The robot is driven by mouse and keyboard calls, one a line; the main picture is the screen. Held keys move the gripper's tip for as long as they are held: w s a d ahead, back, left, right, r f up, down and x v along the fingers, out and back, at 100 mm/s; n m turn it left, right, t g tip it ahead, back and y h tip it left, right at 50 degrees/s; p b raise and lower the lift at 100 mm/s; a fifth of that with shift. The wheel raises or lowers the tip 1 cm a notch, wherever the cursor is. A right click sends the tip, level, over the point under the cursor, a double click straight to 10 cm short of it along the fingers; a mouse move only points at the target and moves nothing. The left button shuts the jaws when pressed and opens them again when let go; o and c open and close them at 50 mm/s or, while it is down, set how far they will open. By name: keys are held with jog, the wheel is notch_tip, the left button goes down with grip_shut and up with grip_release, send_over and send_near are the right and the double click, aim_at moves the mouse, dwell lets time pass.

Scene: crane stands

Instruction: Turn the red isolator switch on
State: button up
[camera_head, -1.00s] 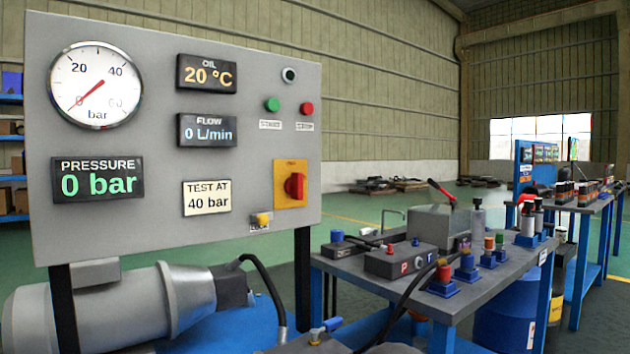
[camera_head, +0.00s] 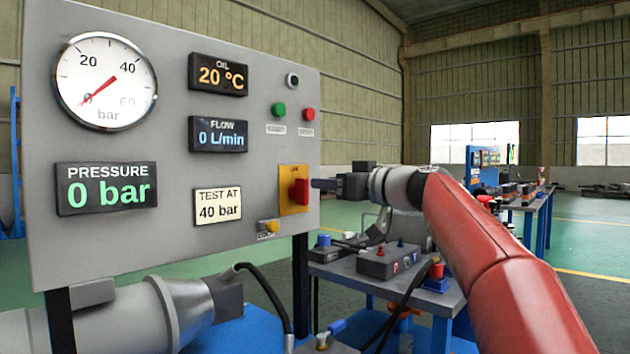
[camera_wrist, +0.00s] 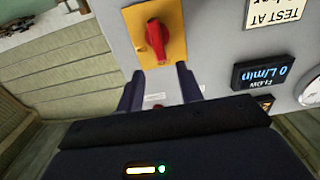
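The red isolator switch (camera_head: 299,191) is a red knob on a yellow plate (camera_head: 287,207) at the lower right of the grey panel (camera_head: 165,240). In the wrist view the red knob (camera_wrist: 156,40) stands upright in the picture, on its yellow plate, just beyond the fingers. My gripper (camera_head: 318,184) is close to the right of the knob in the head view. In the wrist view my gripper (camera_wrist: 158,85) is open, with two dark fingers apart and nothing between them. The fingertips appear short of the knob; the exact gap is hard to tell.
A green button (camera_head: 278,109) and a red button (camera_head: 309,114) sit above the switch. A small yellow lock piece (camera_head: 269,226) is below it. A workbench (camera_head: 400,285) with hoses and fittings stands under my arm. The pressure display (camera_head: 106,188) reads 0 bar.

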aim_at(307, 182)
jog(key=p+x, duration=0.2)
jog(key=x, duration=0.4)
jog(key=shift+a, duration=0.1)
jog(key=shift+f, duration=0.1)
jog(key=shift+c, duration=0.5)
grip_shut()
